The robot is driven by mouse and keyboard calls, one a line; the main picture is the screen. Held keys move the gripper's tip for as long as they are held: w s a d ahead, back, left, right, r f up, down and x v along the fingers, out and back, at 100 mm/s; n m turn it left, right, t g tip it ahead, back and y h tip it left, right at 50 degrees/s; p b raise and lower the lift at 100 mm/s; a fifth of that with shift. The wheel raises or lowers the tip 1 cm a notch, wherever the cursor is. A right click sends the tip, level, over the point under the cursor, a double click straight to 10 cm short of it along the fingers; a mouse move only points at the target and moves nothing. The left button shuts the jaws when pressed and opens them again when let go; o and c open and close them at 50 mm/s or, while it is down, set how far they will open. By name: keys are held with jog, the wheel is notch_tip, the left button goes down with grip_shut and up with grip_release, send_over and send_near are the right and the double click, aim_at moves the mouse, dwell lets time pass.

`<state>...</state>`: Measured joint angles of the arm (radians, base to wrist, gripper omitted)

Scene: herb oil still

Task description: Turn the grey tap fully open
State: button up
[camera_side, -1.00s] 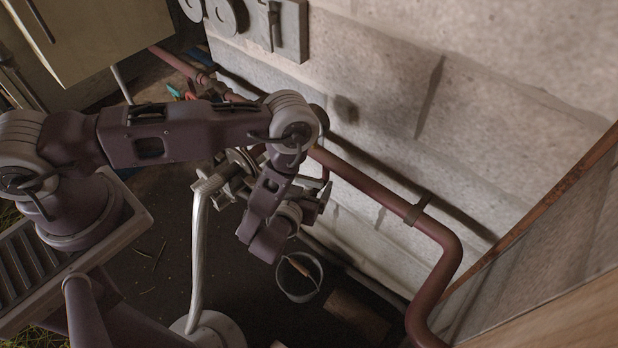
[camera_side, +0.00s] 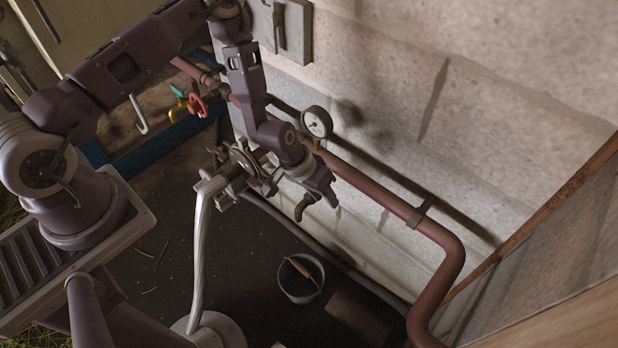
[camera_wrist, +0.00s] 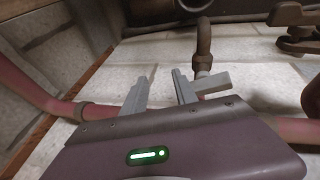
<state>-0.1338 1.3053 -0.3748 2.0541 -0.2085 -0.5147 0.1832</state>
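A dull grey-brown downturned spout (camera_side: 304,208) hangs below the wall pipe in the side view and seems to belong to the grey tap. The spout also shows in the wrist view (camera_wrist: 204,42), just beyond my right-hand finger. My gripper (camera_side: 326,194) is close in front of the tap, and its wrist hides most of the tap in the side view. In the wrist view my gripper (camera_wrist: 163,80) has its fingers apart with nothing clear between them. A grey bar beside the right-hand finger may be finger or tap handle; contact cannot be told.
A pressure gauge (camera_side: 317,122) stands on the red pipe (camera_side: 380,198) above my gripper. Red (camera_side: 197,104) and green (camera_side: 179,103) taps are behind. A bucket (camera_side: 300,278) stands on the floor below.

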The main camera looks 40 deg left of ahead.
jog(key=a+r+m, duration=0.2)
jog(key=a+m, duration=0.1)
jog(key=m, duration=0.1)
jog(key=w+a+r+m+g+h, duration=0.1)
jog(key=a+r+m, duration=0.1)
jog(key=m, duration=0.3)
jog(key=a+r+m, duration=0.1)
jog(key=a+m, duration=0.3)
jog(key=m, duration=0.1)
jog(key=shift+w+r+g, duration=0.2)
jog(key=shift+r+g, duration=0.2)
jog(key=x, duration=0.6)
jog(key=shift+d+f, duration=0.15)
jog(key=shift+f, duration=0.05)
jog(key=shift+d+f, duration=0.1)
jog(key=shift+f, duration=0.15)
grip_shut()
